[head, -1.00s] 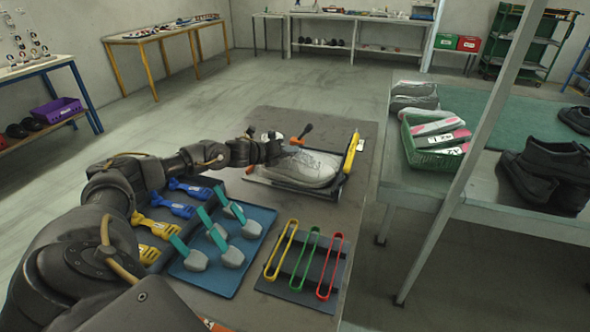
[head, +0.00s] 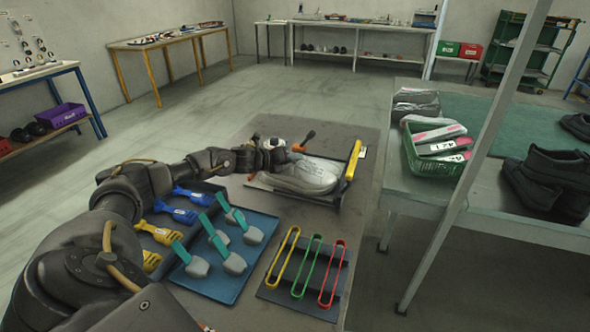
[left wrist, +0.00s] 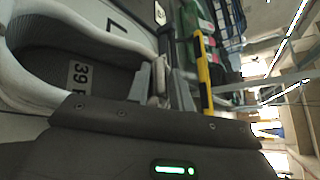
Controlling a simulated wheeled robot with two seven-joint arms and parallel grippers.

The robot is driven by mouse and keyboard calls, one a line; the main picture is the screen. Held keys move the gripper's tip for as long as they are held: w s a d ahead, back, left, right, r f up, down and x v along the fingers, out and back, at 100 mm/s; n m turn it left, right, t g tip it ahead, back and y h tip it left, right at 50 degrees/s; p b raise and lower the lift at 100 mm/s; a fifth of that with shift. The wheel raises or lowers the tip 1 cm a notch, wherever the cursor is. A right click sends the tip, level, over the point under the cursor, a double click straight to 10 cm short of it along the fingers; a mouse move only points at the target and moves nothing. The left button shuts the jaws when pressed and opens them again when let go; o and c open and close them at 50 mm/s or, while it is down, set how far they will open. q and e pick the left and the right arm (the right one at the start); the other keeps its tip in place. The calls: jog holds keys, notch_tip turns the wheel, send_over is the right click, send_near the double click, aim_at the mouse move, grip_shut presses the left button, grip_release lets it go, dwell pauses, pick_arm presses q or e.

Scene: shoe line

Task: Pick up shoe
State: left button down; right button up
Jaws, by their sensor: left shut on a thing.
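A light grey shoe (head: 306,176) sits on a dark stand with a yellow bar (head: 353,160) at the back of the near table. In the left wrist view the shoe's opening (left wrist: 90,60) is close to the camera, and its insole with the label "39" shows. My left gripper (head: 277,156) is at the shoe's left end and is shut on it. The fingertips are partly hidden against the shoe. My right gripper is not in view.
Blue, yellow and teal-handled tools lie in a blue tray (head: 262,222) in front of the shoe. Yellow, green and red loops (head: 332,275) lie on a dark mat. A side table (head: 400,185) at right holds a green basket (head: 408,150) and dark shoes (head: 548,175).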

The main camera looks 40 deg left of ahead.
pick_arm(q)
notch_tip(320, 180, up, 18)
jog(key=shift+b, duration=0.35)
